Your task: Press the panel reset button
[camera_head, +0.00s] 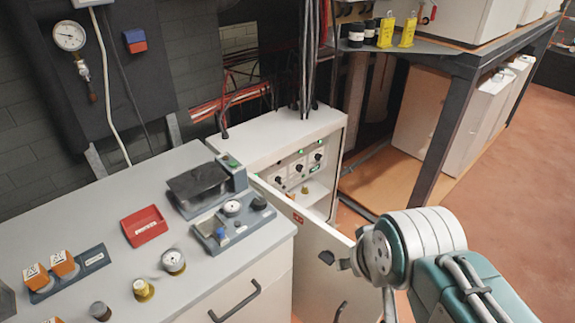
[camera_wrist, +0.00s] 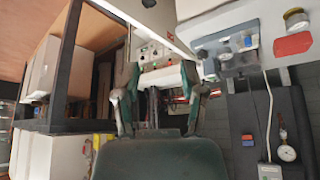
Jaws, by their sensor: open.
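The white control panel cabinet (camera_head: 291,131) stands with its door (camera_head: 312,232) open in the head view. Its face (camera_head: 293,172) carries several black knobs and small green lights. I cannot tell which small part is the reset button. In the wrist view, which is upside down, the panel (camera_wrist: 151,54) shows beyond my gripper (camera_wrist: 162,84). My gripper's two green and grey fingers are spread apart with nothing between them. They are apart from the panel.
A grey worktop (camera_head: 195,262) with gauges, a red tray (camera_head: 144,226) and orange blocks (camera_head: 64,263) stands left of the panel. The open door juts out between worktop and arm. A dark-framed shelf (camera_head: 452,110) with white units stands right. Floor is clear at far right.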

